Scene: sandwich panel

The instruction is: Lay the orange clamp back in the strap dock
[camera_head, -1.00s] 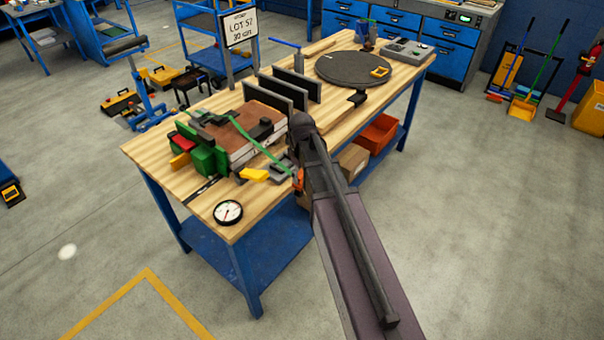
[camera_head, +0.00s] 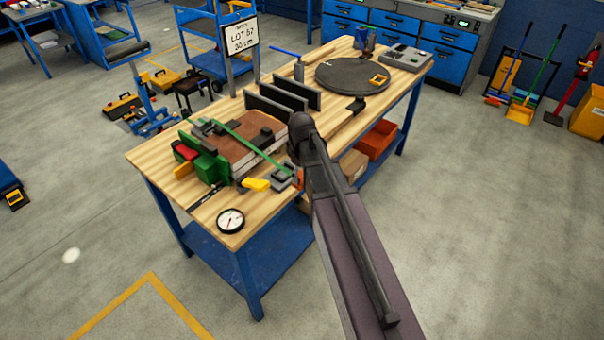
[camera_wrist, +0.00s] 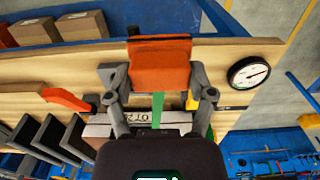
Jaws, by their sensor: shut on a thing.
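In the wrist view the orange clamp (camera_wrist: 160,63) is held between the two grey fingers of my gripper (camera_wrist: 157,76), above the table's edge. In the head view my gripper is mostly hidden behind my arm, at the near right side of the panel stack (camera_head: 240,142). A green strap (camera_head: 239,136) runs over the stack towards a grey block (camera_head: 282,178) with a yellow handle (camera_head: 256,185). It passes below the clamp in the wrist view (camera_wrist: 158,110). I cannot tell which part is the strap dock.
A round gauge (camera_head: 230,220) lies at the near table corner. Black upright plates (camera_head: 285,96) stand behind the stack, with a dark turntable (camera_head: 350,78) further back. An orange-red piece (camera_wrist: 65,98) lies on the table in the wrist view. A red bin (camera_head: 377,139) sits below.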

